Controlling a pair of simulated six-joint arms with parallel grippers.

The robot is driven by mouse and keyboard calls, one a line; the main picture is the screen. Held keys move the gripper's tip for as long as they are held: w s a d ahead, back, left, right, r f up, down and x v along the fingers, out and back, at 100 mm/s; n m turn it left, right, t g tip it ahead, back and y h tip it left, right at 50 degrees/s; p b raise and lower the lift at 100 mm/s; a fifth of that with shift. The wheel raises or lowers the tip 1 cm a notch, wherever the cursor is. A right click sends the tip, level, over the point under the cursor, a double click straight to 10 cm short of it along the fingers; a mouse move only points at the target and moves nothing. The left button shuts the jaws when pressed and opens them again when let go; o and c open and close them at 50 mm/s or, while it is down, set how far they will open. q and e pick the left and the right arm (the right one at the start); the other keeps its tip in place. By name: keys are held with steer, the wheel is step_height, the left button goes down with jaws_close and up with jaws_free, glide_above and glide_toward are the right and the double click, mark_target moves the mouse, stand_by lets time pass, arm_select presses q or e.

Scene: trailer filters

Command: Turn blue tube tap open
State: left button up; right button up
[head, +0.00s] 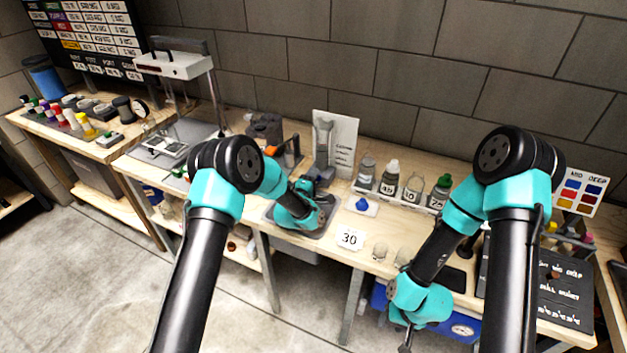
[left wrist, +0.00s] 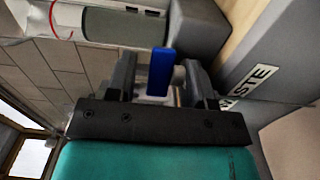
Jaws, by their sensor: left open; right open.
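The blue tap handle (left wrist: 160,72) shows in the left wrist view as a flat upright bar below a clear tube (left wrist: 125,24) with grey contents. My left gripper (left wrist: 160,82) is open, with one dark finger on each side of the handle. Gaps show on both sides, so the fingers look apart from it. In the head view my left gripper (head: 322,198) is at the grey stand on the middle bench, and I cannot make out the tap there. My right gripper (head: 405,338) is open and empty, low by the bench's front edge.
A rack of bottles (head: 400,190) stands right of my left gripper. A card marked 30 (head: 349,238) and small glass cups (head: 380,251) are near the front edge. A grey bin labelled WASTE (left wrist: 250,82) is close beside the left gripper. A blue bin (head: 462,327) sits below the bench.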

arm_select(q)
jaws_close()
stand_by(0.4)
steer(key=shift+d+y, duration=0.1)
steer(key=shift+y, duration=0.2)
steer(key=shift+n+t+y, duration=0.7)
steer(key=shift+n+y, duration=0.8)
steer(key=shift+y, duration=0.5)
jaws_free()
